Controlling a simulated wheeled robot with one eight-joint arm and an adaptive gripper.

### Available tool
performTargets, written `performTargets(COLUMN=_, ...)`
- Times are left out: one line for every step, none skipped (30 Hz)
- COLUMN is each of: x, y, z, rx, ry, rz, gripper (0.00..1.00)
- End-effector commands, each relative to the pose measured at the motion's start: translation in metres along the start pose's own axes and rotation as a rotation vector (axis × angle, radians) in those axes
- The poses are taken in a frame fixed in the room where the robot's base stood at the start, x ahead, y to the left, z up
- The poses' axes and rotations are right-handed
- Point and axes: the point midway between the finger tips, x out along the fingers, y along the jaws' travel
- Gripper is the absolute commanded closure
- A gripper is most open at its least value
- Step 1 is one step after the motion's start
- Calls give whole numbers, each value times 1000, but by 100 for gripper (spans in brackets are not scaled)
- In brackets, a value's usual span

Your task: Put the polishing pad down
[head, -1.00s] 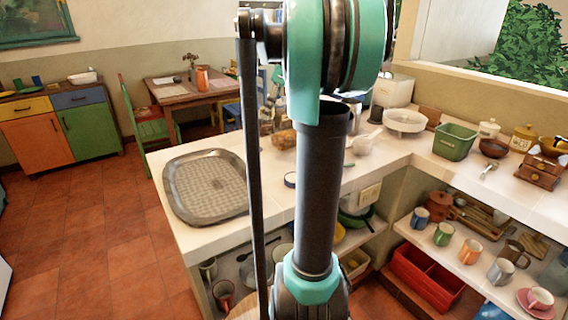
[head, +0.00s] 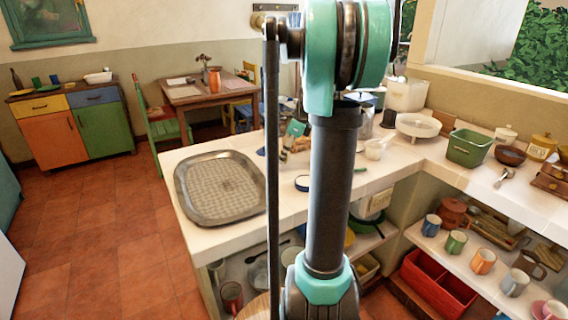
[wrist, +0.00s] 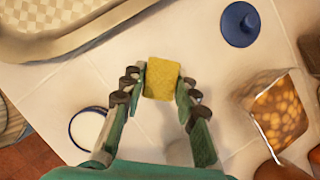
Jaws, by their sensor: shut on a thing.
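The polishing pad is a small yellow block (wrist: 162,72) in the wrist view. My gripper (wrist: 161,88) is shut on it, with one finger at each side. Pale counter tiles show around and beneath the pad, but I cannot tell whether it touches them. In the head view, part of my teal gripper (head: 295,129) shows above the counter, left of my arm. The pad cannot be made out there.
A large patterned tray (head: 222,212) lies on the counter's left end. In the wrist view are a round blue lid (wrist: 240,24), a blue-rimmed white dish (wrist: 87,129) and an open container of brown pieces (wrist: 281,112). Bare tile lies between them.

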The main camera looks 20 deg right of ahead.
Motion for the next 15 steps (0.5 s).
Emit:
performTargets(x=6, y=0, z=-2, rx=0, ry=0, rz=0, gripper=100)
performTargets(x=10, y=0, z=-4, rx=0, ry=0, rz=0, gripper=100)
performTargets(x=15, y=0, z=-6, rx=0, ry=0, rz=0, gripper=100)
performTargets(x=19, y=0, z=-8, rx=0, ry=0, rz=0, gripper=100)
performTargets(x=23, y=0, z=-9, rx=0, ry=0, rz=0, gripper=100)
performTargets(x=26, y=0, z=-11, rx=0, ry=0, rz=0, gripper=100)
performTargets(x=29, y=0, z=-12, rx=0, ry=0, rz=0, gripper=100)
performTargets(x=30, y=0, z=-13, rx=0, ry=0, rz=0, gripper=100)
performTargets(x=32, y=0, z=-13, rx=0, ry=0, rz=0, gripper=100)
performTargets(x=32, y=0, z=-13, rx=0, ry=0, rz=0, gripper=100)
performTargets(x=32, y=0, z=-14, rx=0, ry=0, rz=0, gripper=100)
performTargets(x=32, y=0, z=-13, rx=0, ry=0, rz=0, gripper=100)
performTargets(x=32, y=0, z=-13, rx=0, ry=0, rz=0, gripper=100)
performTargets(x=32, y=0, z=-13, rx=0, ry=0, rz=0, gripper=100)
performTargets(x=32, y=0, z=-13, rx=0, ry=0, rz=0, gripper=100)
